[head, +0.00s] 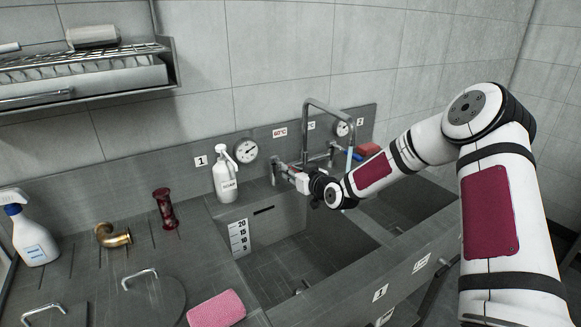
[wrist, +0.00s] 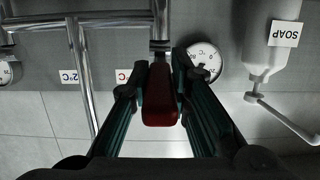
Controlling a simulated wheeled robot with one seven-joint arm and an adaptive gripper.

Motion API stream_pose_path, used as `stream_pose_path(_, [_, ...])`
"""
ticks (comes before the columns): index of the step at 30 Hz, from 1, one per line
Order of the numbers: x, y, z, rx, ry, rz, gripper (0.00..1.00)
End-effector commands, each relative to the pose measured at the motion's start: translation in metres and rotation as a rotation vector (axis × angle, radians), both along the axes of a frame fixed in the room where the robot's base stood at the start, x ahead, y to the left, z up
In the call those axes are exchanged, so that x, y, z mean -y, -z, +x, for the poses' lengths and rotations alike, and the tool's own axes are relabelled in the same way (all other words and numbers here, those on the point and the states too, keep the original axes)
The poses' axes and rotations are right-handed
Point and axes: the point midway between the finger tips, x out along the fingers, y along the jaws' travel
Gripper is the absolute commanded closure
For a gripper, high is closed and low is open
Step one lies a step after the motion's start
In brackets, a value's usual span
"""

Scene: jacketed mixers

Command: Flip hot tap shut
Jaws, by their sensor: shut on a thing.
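The hot tap's red lever handle (wrist: 160,100) lies between the dark green fingers of my gripper (wrist: 161,72) in the wrist view. The fingers are shut on it from both sides. In the head view my gripper (head: 284,171) is at the left side of the mixer (head: 305,140), in front of the back panel; the handle is mostly hidden there by the gripper. A red-lettered 60°C label (head: 280,132) is on the panel just above. A pale blue streak (head: 349,160) below the spout's end looks like running water.
A soap bottle (head: 226,177) and a round gauge (head: 246,150) stand close to the left of my gripper. The sink basin (head: 300,255) is open below. A pink sponge (head: 216,308), brass elbow (head: 113,236), red-ended part (head: 164,208) and spray bottle (head: 33,235) lie farther left.

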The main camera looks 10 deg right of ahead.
Motion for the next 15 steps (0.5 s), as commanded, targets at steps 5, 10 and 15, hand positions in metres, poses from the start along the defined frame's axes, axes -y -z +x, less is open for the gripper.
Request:
stream_pose_path(5, [0.0001, 0.0133, -0.0001, 0.068, 0.0, 0.023, 1.0])
stream_pose_path(10, [0.0001, 0.0169, -0.0005, 0.105, 0.0, 0.034, 1.0])
stream_pose_path(15, [0.0002, 0.0174, -0.0007, 0.116, 0.0, 0.038, 1.0])
